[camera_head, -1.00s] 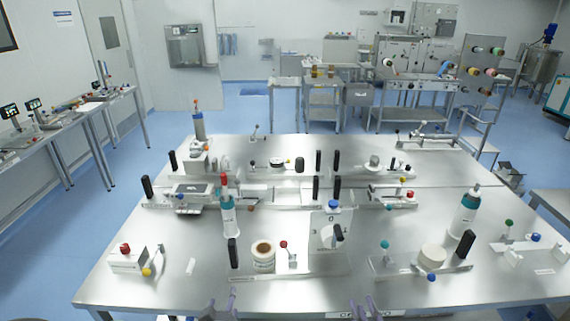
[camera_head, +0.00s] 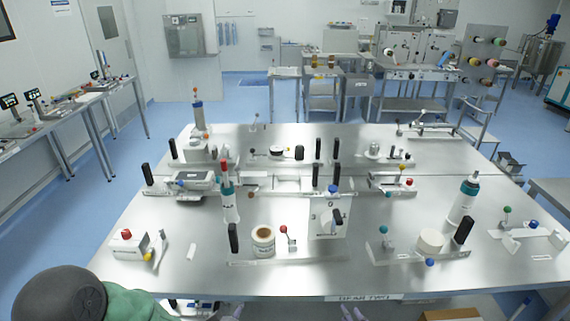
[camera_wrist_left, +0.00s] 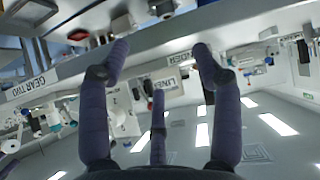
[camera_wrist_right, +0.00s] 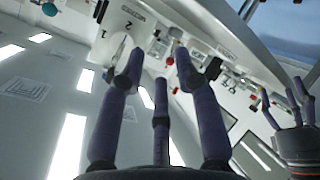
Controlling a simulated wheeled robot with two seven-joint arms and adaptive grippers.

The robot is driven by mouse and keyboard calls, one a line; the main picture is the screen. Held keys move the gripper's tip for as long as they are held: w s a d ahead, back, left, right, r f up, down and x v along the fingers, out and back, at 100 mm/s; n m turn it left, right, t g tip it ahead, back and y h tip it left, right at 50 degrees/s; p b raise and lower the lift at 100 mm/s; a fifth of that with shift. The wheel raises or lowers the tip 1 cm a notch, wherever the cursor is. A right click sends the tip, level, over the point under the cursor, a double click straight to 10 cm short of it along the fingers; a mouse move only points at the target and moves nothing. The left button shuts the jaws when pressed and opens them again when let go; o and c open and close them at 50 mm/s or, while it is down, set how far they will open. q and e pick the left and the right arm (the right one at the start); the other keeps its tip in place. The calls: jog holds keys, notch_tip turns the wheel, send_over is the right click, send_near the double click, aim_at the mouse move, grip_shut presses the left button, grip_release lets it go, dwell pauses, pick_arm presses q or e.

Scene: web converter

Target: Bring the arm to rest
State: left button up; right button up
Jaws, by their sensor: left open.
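My left gripper (camera_wrist_left: 162,65) has purple fingers, spread apart with nothing between them in the left wrist view. My right gripper (camera_wrist_right: 153,65) has its purple fingers apart and empty in the right wrist view. In the head view only fingertips show at the bottom edge, the left ones near the middle and the right gripper's (camera_head: 352,312) to their right. Both are in front of the table's near edge, clear of the tabletop. Another purple gripper, my left one, shows at the right of the right wrist view (camera_wrist_right: 286,105).
The steel table (camera_head: 205,275) carries a tape roll (camera_head: 263,241), a white-and-teal bottle (camera_head: 463,200), a second bottle (camera_head: 229,196), a red-button box (camera_head: 128,243) and several small fixtures. A label (camera_head: 364,297) is on its front edge. A cardboard box (camera_head: 450,314) lies below.

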pick_arm(q)
jog(key=s+d+f+g+h+b, duration=0.1)
jog(key=s+f+g, duration=0.3)
jog(key=s+f, duration=0.4)
jog(key=s+d+f+n+g+h+b, duration=0.1)
jog(key=s+d+f+g+h+b, duration=0.1)
jog(key=s+f+g, duration=0.3)
jog(key=s+d+f, duration=0.1)
jog(key=s+f, duration=0.3)
jog(key=f, duration=0.5)
jog(key=shift+d+f+n+g, duration=0.25)
jog(key=shift+d+n+g, duration=0.05)
pick_arm(e)
jog(key=s+a+f+m+g, duration=0.2)
jog(key=s+f+m+g, duration=0.2)
jog(key=f, duration=0.5)
jog(key=s+a+f+m+g+y, duration=0.1)
jog(key=s+a+f+m+g, duration=0.2)
jog(key=f+m, duration=0.4)
jog(key=s+a+f+m+g+y, duration=0.1)
jog(key=s+f+m+g, duration=0.4)
jog(key=f, duration=0.8)
jog(key=shift+s+a+m+g, duration=0.3)
jog(key=shift+s+a+m, duration=0.1)
jog(key=shift+s+a, duration=0.55)
